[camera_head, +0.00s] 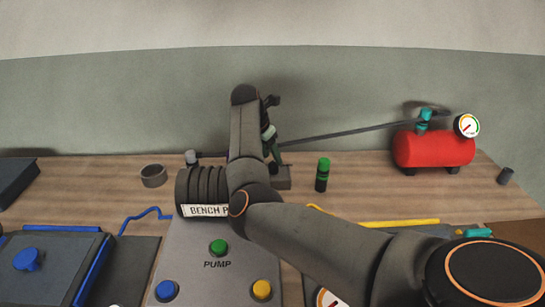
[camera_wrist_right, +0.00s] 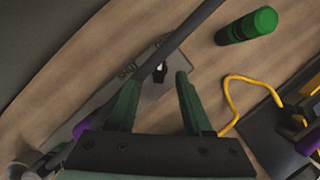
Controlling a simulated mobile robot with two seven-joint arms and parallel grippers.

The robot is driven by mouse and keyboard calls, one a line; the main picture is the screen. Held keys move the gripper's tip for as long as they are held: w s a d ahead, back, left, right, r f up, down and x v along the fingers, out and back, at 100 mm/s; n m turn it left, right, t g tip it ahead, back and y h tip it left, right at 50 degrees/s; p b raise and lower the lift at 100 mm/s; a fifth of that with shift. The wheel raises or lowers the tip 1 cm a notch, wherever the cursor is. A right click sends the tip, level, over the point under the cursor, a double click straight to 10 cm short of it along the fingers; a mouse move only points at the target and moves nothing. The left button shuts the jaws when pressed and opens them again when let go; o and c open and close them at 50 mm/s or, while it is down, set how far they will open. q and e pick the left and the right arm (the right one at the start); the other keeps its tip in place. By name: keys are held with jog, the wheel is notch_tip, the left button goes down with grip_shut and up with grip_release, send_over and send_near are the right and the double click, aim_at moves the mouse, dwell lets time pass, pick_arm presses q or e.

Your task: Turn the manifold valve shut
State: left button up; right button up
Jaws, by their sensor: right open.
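The manifold is a grey block (camera_head: 283,182) on the bench against the back wall, mostly hidden behind my right arm in the head view. My left gripper is out of view.
A dark hose (camera_wrist_right: 190,32) crosses the manifold close to the fingers and runs toward the red tank (camera_head: 433,149). A green-capped bottle (camera_head: 322,175) stands right of the manifold. The bench pump (camera_head: 196,187) and a grey ring (camera_head: 153,176) are left.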

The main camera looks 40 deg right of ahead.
aim_at(274, 166)
jog(key=shift+x, duration=1.15)
grip_shut()
